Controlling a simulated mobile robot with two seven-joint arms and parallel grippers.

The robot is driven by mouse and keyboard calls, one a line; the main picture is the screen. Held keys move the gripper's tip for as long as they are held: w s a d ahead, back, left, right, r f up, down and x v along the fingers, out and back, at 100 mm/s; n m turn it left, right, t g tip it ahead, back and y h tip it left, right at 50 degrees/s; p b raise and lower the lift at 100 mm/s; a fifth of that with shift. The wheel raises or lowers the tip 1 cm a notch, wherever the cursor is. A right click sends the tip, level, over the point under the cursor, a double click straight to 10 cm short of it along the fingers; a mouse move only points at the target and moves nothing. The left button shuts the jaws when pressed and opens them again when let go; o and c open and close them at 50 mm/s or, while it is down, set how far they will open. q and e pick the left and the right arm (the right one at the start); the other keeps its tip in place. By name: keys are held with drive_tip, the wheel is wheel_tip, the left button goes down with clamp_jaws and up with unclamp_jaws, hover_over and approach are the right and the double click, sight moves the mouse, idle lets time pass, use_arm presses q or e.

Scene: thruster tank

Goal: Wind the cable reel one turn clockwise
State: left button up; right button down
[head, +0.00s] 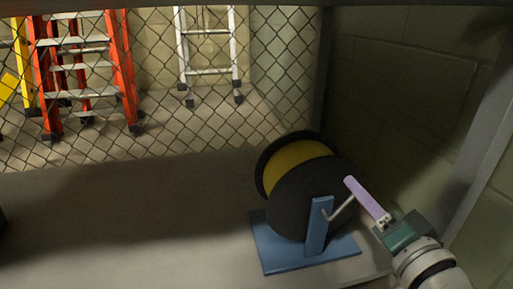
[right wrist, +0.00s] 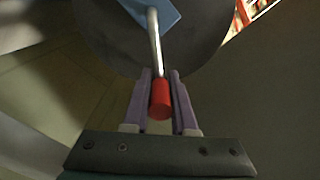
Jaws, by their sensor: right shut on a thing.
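The cable reel has black flanges (head: 300,200) and a yellow drum (head: 295,168), and stands upright on a blue stand (head: 318,232). A grey metal crank arm (head: 341,209) comes out of the stand's upright and points up to the right. My right gripper (head: 351,185) reaches in from the lower right, its purple fingers at the crank's outer end. In the right wrist view my right gripper (right wrist: 160,88) is shut on the red crank handle (right wrist: 160,105), one finger on each side. The handle is hidden in the head view. My left gripper is out of view.
A chain-link fence (head: 200,120) stands behind, with orange ladders (head: 80,70) and a white ladder (head: 208,45) beyond. A block wall (head: 410,100) is to the right.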

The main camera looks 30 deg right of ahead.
wheel_tip(320, 180, down, 6)
drive_tip(key=d+m+b, duration=0.2)
drive_tip(key=m+b, duration=0.3)
drive_tip(key=m, duration=0.5)
drive_tip(key=shift+s+d+r, duration=0.15)
drive_tip(key=shift+s+d, duration=0.2)
drive_tip(key=shift+d, duration=0.05)
drive_tip(key=shift+m, duration=0.3)
drive_tip(key=c, duration=0.7)
unclamp_jaws()
